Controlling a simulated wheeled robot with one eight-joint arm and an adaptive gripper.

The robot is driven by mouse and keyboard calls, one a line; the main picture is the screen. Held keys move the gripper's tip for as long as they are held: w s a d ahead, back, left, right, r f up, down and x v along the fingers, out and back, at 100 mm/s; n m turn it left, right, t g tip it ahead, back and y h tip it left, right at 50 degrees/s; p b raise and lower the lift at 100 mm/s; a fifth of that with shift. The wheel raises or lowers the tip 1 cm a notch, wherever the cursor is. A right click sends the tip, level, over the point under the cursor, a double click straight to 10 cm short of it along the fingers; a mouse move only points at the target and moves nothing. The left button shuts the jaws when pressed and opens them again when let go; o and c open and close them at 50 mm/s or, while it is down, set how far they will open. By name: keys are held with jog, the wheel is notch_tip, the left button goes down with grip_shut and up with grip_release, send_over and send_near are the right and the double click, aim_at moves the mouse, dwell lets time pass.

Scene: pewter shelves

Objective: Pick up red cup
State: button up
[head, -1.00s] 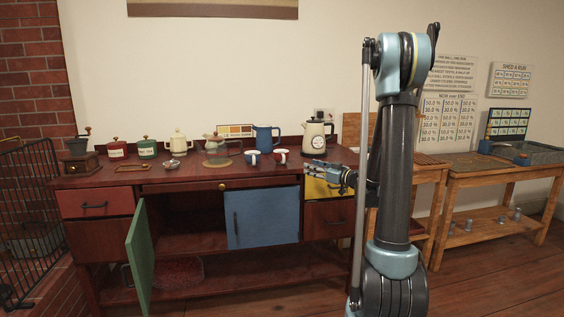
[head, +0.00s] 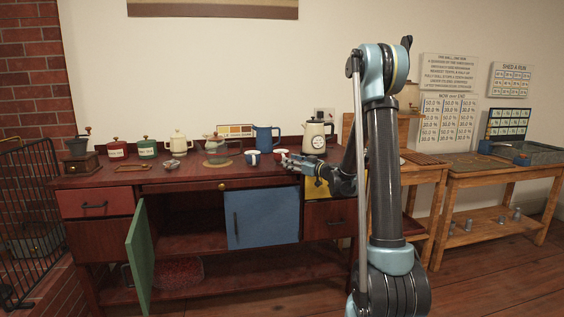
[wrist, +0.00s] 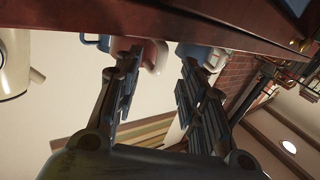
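The red cup (head: 281,154) stands near the front edge of the dark red cabinet top, with a pale inside. My gripper (head: 292,163) is in front of that edge, just right of and below the cup in the head view. In the wrist view, which looks tilted and upside down, my gripper (wrist: 153,85) has its two fingers spread with nothing between the tips. A pale and reddish cup (wrist: 157,56), seemingly the red cup, shows beyond the fingers, partly hidden by one of them. I cannot tell the exact distance to it.
A blue cup (head: 252,157) stands just left of the red cup. A blue pitcher (head: 265,138) and a cream kettle (head: 316,137) stand behind. The cabinet top's edge (wrist: 190,22) is close to the fingers. An open green door (head: 140,255) juts out below left.

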jog(key=x, duration=0.3)
jog(key=shift+w+a, duration=0.3)
grip_shut()
